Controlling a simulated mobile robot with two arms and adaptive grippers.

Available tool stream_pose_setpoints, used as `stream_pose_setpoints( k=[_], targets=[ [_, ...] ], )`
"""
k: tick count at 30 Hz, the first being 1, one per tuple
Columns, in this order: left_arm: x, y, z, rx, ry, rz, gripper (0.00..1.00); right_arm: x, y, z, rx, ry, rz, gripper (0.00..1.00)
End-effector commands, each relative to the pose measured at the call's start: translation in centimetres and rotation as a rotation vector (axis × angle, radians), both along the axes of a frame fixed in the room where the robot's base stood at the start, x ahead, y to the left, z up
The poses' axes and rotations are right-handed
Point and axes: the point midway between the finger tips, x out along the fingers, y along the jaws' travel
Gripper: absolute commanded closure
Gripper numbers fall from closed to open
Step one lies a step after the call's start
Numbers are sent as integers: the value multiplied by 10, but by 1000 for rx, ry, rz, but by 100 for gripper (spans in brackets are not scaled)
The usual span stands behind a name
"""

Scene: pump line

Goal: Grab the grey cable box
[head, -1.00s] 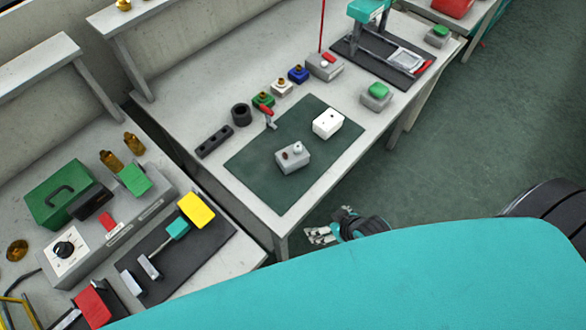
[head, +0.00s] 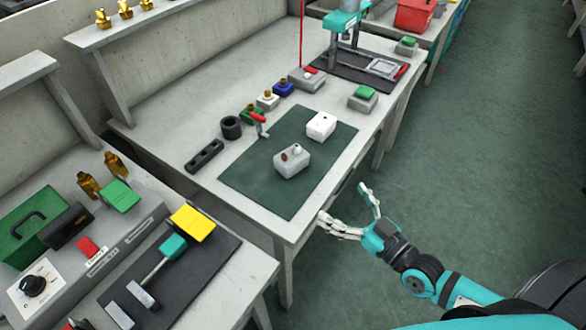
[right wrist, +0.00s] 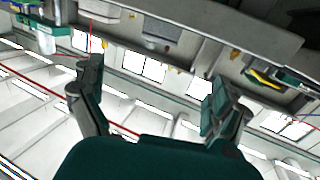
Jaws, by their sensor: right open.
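The grey cable box (head: 291,165) sits on the dark green mat (head: 246,178) on the bench, with a white knob and a brown round part on its top. My right gripper (head: 343,204) is open and empty beside the bench's front edge, to the right of and nearer than the grey box, apart from it. In the right wrist view my right gripper (right wrist: 152,85) has its two fingers spread with nothing between them; I cannot make out the grey box there. My left gripper is not in view.
A white box (head: 321,126) stands on the mat behind the grey box. A red-handled clamp (head: 259,122), a black ring (head: 231,127) and a black holed block (head: 204,156) stand along the mat's far left side. The mat's front part is clear.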

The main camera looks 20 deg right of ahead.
Motion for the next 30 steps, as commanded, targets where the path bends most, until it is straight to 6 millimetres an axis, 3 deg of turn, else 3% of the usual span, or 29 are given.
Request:
stream_pose_setpoints(
  k=[6, 12, 20, 30],
  targets=[
    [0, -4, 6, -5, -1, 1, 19, 48, 18, 4, 2, -5, -2, 0],
    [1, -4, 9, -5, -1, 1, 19, 83, 32, 2, 0, -1, -1, 0],
    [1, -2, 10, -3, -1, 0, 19, 101, 39, 1, -1, 2, 0, 0],
    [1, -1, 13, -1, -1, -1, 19, 143, 54, -1, -1, 1, 0, 0]
  ],
)
